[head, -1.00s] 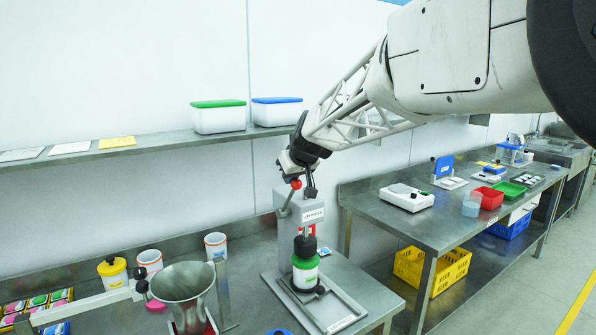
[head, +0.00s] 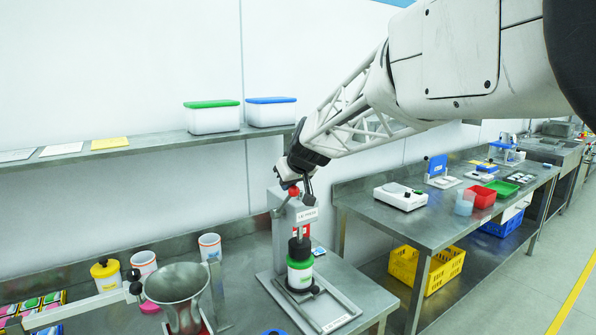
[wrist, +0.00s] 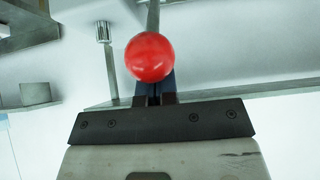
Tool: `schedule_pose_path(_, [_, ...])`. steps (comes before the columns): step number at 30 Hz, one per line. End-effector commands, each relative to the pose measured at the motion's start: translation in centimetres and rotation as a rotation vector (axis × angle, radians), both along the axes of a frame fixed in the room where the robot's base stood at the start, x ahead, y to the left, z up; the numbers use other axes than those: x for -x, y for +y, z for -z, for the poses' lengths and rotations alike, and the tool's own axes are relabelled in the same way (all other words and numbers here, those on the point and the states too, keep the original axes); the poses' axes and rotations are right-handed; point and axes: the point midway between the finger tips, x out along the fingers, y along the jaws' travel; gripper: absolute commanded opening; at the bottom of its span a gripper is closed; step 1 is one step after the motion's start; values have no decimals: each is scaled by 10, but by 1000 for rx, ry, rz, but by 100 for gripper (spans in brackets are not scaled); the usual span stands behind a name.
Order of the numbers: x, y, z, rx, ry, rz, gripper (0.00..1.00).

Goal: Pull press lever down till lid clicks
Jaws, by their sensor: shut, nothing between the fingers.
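The lid press (head: 309,235) is a grey upright column on a base plate on the near bench. Its lever ends in a red ball knob (head: 293,191), seen large in the wrist view (wrist: 148,57). A white jar with a green band (head: 300,272) stands upright under the press's black head (head: 299,247). My gripper (head: 306,194) is at the top of the press, beside the red knob. In the wrist view my gripper's fingers (wrist: 155,92) are shut and partly hidden behind the knob. I cannot tell whether they touch it.
A metal funnel (head: 178,283) and several cups and pots stand left of the press. A shelf (head: 150,148) with two lidded boxes runs along the wall behind. A second bench (head: 440,205) with trays stands to the right.

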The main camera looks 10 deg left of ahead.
Motion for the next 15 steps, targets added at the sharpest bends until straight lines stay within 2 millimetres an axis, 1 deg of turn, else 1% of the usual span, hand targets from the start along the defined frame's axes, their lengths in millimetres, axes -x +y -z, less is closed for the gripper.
schedule_pose_path(9, [8,-8,11,-1,2,1,0])
schedule_pose_path(15, [10,-10,15,0,1,1,0])
